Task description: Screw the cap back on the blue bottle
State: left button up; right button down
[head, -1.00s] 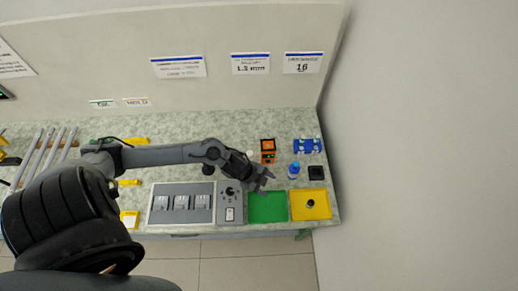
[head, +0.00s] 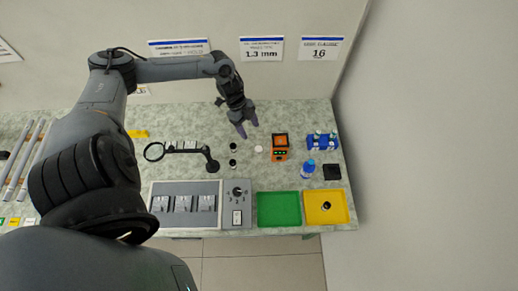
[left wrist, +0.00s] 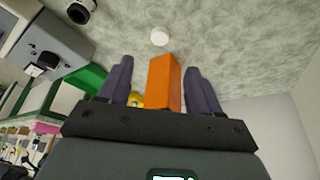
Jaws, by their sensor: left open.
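The blue bottle (head: 307,169) stands upright on the bench at the right, behind the yellow tray; its top is too small to tell whether a cap is on it. A small white disc (head: 258,149) lies on the bench left of the orange device; it may be the cap. The disc also shows in the left wrist view (left wrist: 159,36), beyond the fingertips. My left gripper (head: 244,125) is open and appears empty, above the bench behind the disc. My right gripper is not in view.
An orange device (head: 280,147) stands between disc and bottle. A blue rack (head: 322,141) and black pad (head: 332,172) are by the bottle. Green (head: 278,222) and yellow (head: 341,207) trays lie in front. Dark small cylinders and a magnifier (head: 154,152) stand left.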

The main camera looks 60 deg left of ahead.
pick_arm(q)
jog(key=shift+f, duration=0.1)
send_over(259, 148)
jog(key=s+a, duration=0.1)
jog(key=a, duration=0.1)
jog(key=shift+s+a+f+b, duration=0.15)
jog(key=shift+f+b, duration=0.15)
jog(key=shift+f, duration=2.25)
jog(key=shift+x, duration=2.6)
jog(key=shift+a, duration=0.1)
jog(key=c, duration=1.1)
